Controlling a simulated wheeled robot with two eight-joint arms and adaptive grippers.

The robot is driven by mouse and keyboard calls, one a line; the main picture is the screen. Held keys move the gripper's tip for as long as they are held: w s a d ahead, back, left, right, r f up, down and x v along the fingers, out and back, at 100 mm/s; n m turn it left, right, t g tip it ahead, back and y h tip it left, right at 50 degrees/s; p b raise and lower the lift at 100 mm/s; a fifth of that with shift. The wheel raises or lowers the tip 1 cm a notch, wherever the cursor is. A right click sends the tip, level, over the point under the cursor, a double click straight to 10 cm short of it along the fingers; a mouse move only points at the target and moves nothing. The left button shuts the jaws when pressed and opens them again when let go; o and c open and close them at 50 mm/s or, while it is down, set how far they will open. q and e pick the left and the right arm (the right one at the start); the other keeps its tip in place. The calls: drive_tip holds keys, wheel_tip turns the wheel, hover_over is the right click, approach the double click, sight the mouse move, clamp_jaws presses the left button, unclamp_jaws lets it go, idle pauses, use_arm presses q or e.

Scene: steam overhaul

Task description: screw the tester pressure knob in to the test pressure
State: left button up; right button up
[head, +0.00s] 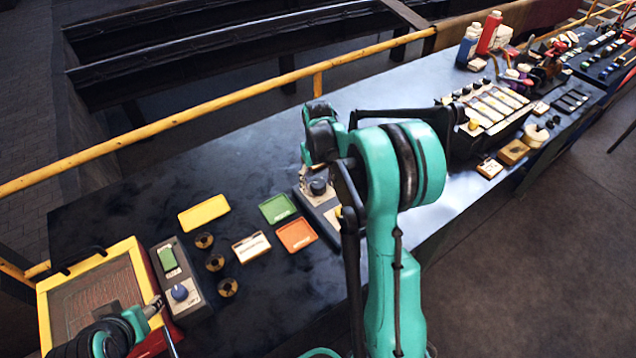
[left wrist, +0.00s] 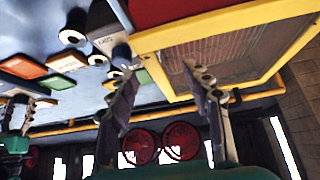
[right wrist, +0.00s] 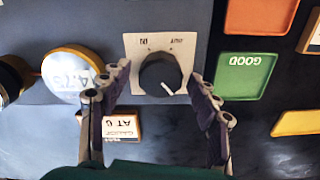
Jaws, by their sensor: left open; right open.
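The tester pressure knob (right wrist: 159,76) is black with a white pointer line, on a pale plate marked IN and OUT. In the right wrist view, my right gripper (right wrist: 158,72) is open with one finger on each side of the knob; I cannot tell whether they touch it. A round dial (right wrist: 74,76) reading about 4.75 and a card (right wrist: 124,126) marked "AT 6" lie left of it. In the head view the knob (head: 318,187) shows beside my right arm, which partly hides the tester. My left gripper (left wrist: 160,72) is open and empty near the yellow-framed box.
A green GOOD tray (head: 278,208), an orange tray (head: 297,235) and a yellow tray (head: 204,214) lie left of the tester. The yellow-framed box (head: 132,243) and a grey box with a blue knob (head: 180,292) stand further left. A yellow rail (head: 230,98) runs behind the bench.

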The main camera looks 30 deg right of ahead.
sight(318, 182)
drive_tip(key=c, duration=1.2)
drive_tip(key=shift+o, duration=0.2)
drive_tip(key=shift+m, duration=0.8)
drive_tip(key=o, duration=1.2)
drive_tip(key=shift+c, duration=0.2)
wheel_tip(318, 182, up, 12)
